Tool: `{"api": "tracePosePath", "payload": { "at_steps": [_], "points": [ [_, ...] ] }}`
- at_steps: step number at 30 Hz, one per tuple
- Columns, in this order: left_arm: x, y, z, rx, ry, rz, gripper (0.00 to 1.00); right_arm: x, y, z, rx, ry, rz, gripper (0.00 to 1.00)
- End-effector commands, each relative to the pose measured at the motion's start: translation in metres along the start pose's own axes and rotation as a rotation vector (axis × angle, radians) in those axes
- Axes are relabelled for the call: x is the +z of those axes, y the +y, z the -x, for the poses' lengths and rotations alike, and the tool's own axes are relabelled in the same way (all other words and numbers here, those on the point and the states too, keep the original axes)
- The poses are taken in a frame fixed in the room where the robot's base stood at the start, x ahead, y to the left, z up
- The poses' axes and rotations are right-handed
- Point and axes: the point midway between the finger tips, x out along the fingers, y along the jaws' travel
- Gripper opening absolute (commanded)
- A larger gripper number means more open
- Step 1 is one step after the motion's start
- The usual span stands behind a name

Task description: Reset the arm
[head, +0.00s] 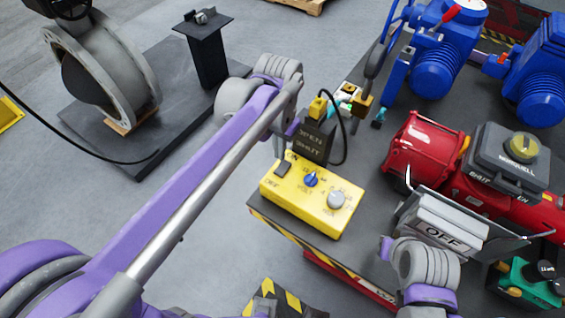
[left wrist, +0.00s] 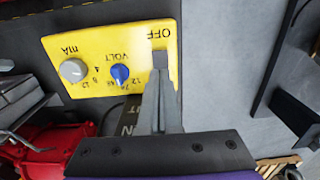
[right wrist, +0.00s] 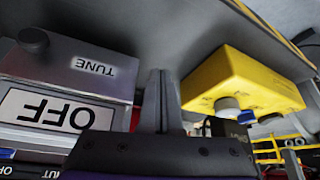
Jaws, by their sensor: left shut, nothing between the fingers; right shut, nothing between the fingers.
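The yellow control box (head: 312,195) stands on the dark bench, with a blue VOLT knob (head: 311,180), a grey mA knob (head: 336,199) and a dark switch (head: 283,168) by the OFF label. My left gripper (head: 279,147) is shut and empty, pointing down just above the switch. In the left wrist view its fingertips (left wrist: 161,80) overlap the switch; I cannot tell whether they touch.
A black OPEN/SHUT plate (head: 313,142) with a cable stands behind the box. The red actuator (head: 428,145) and a tilted OFF sign (head: 443,232) are at right. Blue actuators (head: 440,65) stand behind. A large flanged valve (head: 103,70) is at left; open floor lies below it.

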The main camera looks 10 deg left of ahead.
Motion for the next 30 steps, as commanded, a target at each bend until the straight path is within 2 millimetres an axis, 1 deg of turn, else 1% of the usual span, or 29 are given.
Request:
{"api": "tracePosePath", "payload": {
  "at_steps": [1, 3, 20, 23, 26, 30],
  "points": [
    [-0.001, 0.0, 0.006, 0.0, 0.002, 0.0, 0.0, -0.004, 0.0, 0.004, 0.0, 0.004, 0.0, 0.0],
    [-0.001, 0.0, 0.008, 0.0, 0.002, 0.0, 0.0, -0.005, 0.0, 0.005, 0.0, 0.005, 0.0, 0.0],
    [0.003, -0.001, 0.007, -0.001, 0.006, 0.005, 0.0, -0.004, 0.0, 0.004, 0.0, 0.004, 0.0, 0.0],
    [0.015, -0.003, 0.004, -0.007, 0.039, 0.029, 0.0, -0.004, 0.0, 0.004, 0.0, 0.004, 0.0, 0.0],
    [0.038, -0.007, -0.003, -0.02, 0.107, 0.08, 0.0, -0.004, 0.0, 0.004, 0.0, 0.004, 0.0, 0.0],
    [0.08, -0.013, -0.022, -0.043, 0.236, 0.174, 0.0, -0.004, 0.0, 0.004, 0.0, 0.004, 0.0, 0.0]
  ]
}}
